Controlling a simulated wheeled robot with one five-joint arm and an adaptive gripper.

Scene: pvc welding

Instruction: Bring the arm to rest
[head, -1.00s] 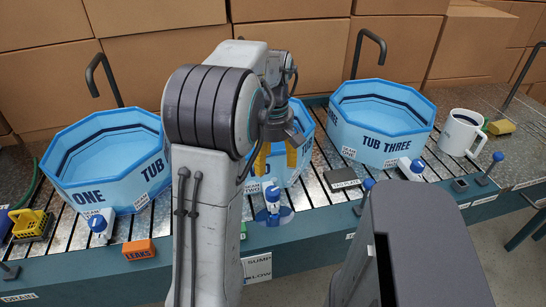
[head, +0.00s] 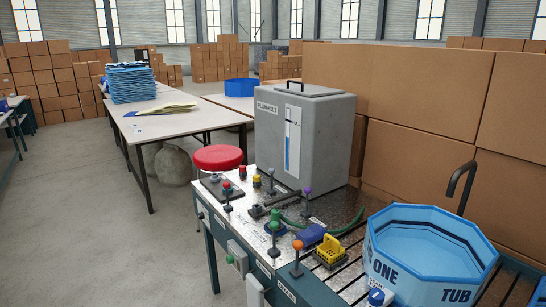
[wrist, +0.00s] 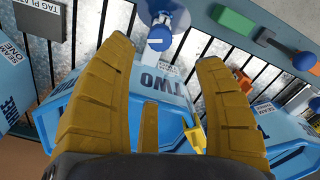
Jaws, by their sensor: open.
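My gripper (wrist: 163,52) shows only in the wrist view. Its two yellow fingers are spread wide, with nothing seen between them. Behind the fingers is the light blue tub two (wrist: 178,108), partly hidden by them. A blue-topped valve (wrist: 160,40) on a round blue base stands beside this tub, near the gap between the fingertips. I cannot tell how far the fingers are from either. My arm and gripper are out of the head view.
In the head view, tub one (head: 430,268) stands on the slatted bench at right. Open floor (head: 90,220) lies left.

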